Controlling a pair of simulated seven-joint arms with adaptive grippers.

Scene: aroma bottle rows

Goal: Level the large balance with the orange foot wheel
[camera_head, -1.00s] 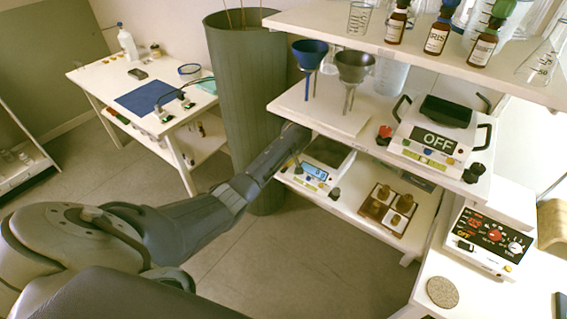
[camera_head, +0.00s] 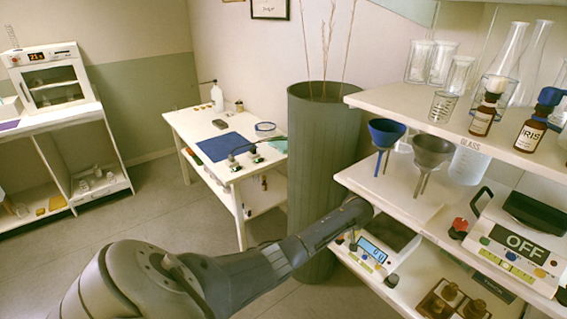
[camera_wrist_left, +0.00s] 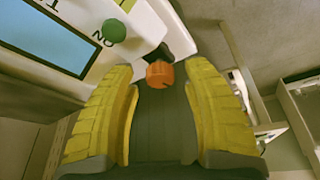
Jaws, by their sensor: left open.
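A white balance with a lit blue display (camera_head: 372,250) stands on the lower shelf of the rack. In the left wrist view its white body (camera_wrist_left: 136,43), display (camera_wrist_left: 60,22) and a green knob (camera_wrist_left: 114,31) show close up. An orange foot wheel (camera_wrist_left: 160,74) sits below a dark foot at the balance's corner. My left gripper (camera_wrist_left: 162,82) is open, with ribbed yellow pads on either side of the wheel's line; contact cannot be told. In the head view my left arm reaches to this balance, and the fingers are hard to make out. My right gripper is not in view.
A tall grey-green bin (camera_head: 322,150) stands behind my arm. Brown bottles (camera_head: 483,118) line the top shelf.

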